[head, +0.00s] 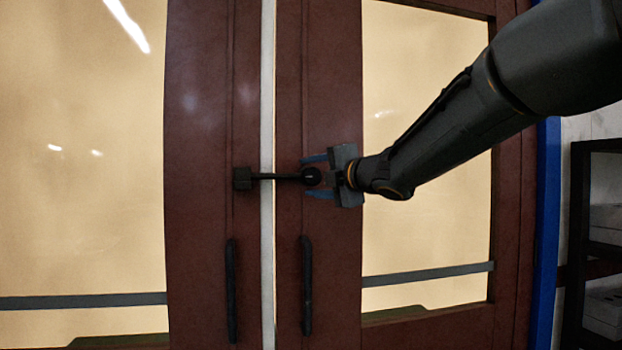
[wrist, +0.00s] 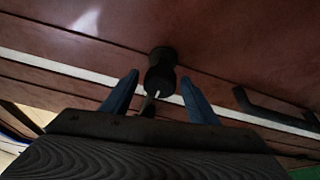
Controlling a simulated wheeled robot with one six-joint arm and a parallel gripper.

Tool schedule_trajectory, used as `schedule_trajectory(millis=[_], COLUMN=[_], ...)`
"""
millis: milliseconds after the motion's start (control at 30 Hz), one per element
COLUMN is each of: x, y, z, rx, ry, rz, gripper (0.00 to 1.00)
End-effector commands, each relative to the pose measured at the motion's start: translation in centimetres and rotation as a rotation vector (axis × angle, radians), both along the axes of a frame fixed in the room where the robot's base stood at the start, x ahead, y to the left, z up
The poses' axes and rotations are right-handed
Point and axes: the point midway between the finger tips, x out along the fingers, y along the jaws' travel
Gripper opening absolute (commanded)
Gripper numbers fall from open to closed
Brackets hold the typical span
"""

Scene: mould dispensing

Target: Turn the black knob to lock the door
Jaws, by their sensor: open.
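The black knob (head: 311,177) is a round ball at the right end of a dark horizontal bar (head: 275,176). The bar crosses the pale gap between the two dark red door leaves (head: 205,120) and ends at a square block (head: 242,179) on the left leaf. My gripper (head: 318,177) comes from the right, its blue fingers open, one above and one below the knob. In the wrist view the knob (wrist: 161,75) shows ahead between the tips of my open gripper (wrist: 160,82). I cannot tell whether a finger touches it.
Two vertical black handles, a left one (head: 231,290) and a right one (head: 306,290), stand out below the bar. Large glowing panes fill both door leaves. A blue post (head: 545,220) and a dark shelf rack (head: 578,240) stand at the right.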

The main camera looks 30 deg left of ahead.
Motion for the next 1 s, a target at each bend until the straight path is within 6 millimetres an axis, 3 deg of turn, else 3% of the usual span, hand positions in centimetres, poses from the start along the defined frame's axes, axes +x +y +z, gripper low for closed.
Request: schedule_trajectory(millis=[433,1000], x=[-3.0,-3.4], y=[-5.5,-6.1], z=[0.2,0.3], rx=[0.0,0.0], ry=[-0.001,-0.001], rz=[0.0,0.001], gripper=[0.54,0.54])
